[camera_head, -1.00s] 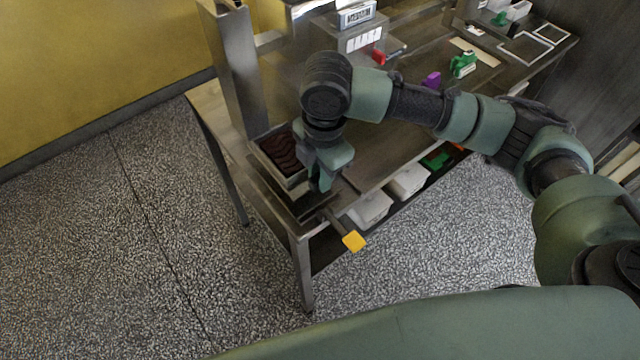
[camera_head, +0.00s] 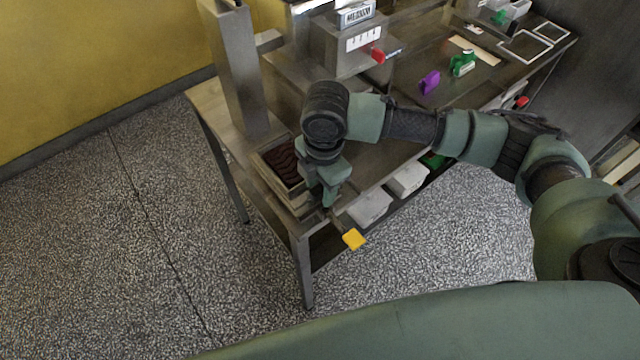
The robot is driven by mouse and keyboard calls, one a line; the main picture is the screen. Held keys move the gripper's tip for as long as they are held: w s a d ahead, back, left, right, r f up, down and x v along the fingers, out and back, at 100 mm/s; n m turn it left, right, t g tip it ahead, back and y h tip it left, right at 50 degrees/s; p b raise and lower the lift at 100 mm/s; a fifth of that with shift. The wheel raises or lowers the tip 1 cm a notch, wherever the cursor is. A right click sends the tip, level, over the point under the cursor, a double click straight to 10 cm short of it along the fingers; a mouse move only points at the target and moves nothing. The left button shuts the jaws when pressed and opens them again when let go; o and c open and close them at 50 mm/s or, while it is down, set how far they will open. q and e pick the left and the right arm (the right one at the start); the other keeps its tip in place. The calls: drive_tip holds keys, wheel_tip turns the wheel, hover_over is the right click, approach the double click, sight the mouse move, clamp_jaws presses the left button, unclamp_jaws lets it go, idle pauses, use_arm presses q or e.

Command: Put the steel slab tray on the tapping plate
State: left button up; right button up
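The steel slab tray (camera_head: 263,160), with a dark brown, wavy slab in it, is at the near left corner of the steel table. Its right part is hidden by my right gripper (camera_head: 328,200). The gripper points down at the tray's near right side, its fingers close to or touching the rim. Whether they are shut on it is hidden. The tapping plate cannot be told apart clearly under the tray. A lever with a yellow end (camera_head: 354,239) sticks out below the gripper. My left gripper is not in view.
A steel post (camera_head: 238,75) stands behind the tray. A grey machine (camera_head: 345,45) with a red-handled part is farther back. A purple object (camera_head: 429,82) and a green object (camera_head: 462,63) are on the table's right. White bins (camera_head: 370,207) sit below the tabletop.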

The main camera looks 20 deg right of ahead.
wheel_tip(320, 180, up, 12)
drive_tip(key=b, duration=0.2)
drive_tip(key=shift+s+r, duration=0.15)
drive_tip(key=shift+s, duration=0.2)
drive_tip(key=shift+d, duration=0.25)
